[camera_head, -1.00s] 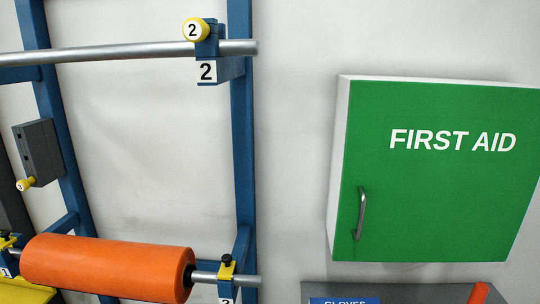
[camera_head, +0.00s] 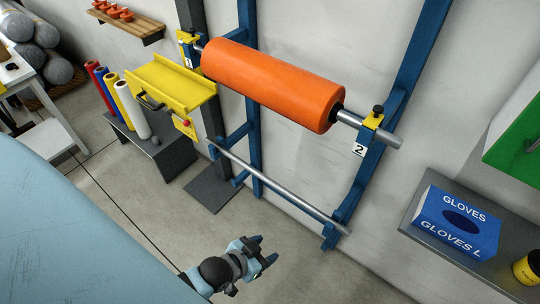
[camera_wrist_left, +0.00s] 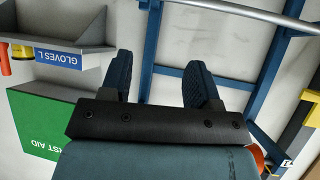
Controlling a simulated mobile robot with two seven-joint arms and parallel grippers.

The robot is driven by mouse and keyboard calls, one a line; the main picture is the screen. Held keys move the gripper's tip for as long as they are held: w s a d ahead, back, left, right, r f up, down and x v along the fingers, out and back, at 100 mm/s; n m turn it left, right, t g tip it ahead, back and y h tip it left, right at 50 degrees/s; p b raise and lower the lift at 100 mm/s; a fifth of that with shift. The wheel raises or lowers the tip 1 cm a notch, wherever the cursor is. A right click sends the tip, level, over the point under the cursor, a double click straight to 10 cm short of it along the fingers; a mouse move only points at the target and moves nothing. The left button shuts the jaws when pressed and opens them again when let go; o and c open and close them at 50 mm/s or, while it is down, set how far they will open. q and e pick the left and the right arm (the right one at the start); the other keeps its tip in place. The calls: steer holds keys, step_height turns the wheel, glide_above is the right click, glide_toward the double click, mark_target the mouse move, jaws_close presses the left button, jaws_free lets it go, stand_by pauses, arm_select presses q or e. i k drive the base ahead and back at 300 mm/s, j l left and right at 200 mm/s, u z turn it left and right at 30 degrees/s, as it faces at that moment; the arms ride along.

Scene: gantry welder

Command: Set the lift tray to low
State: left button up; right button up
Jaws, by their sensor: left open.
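The yellow lift tray (camera_head: 170,82) is in the head view, left of centre, beside a dark upright post (camera_head: 212,120). A dark handle and a small red knob show at its front side. My left gripper (camera_head: 263,254) is low in the middle of the head view, right of and below the tray in the picture and apart from it. In the left wrist view its two fingers (camera_wrist_left: 160,75) are spread, with nothing between them. My right gripper is not in view.
An orange roll (camera_head: 272,82) hangs on a blue frame (camera_head: 248,130), with a bare metal bar (camera_head: 280,188) below. A grey stand (camera_head: 160,150) with coloured rolls is under the tray. A glove box (camera_head: 457,222) sits on a shelf at right. Floor around the gripper looks clear.

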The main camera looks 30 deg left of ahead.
mark_target(181, 89)
steer(key=u, duration=1.95)
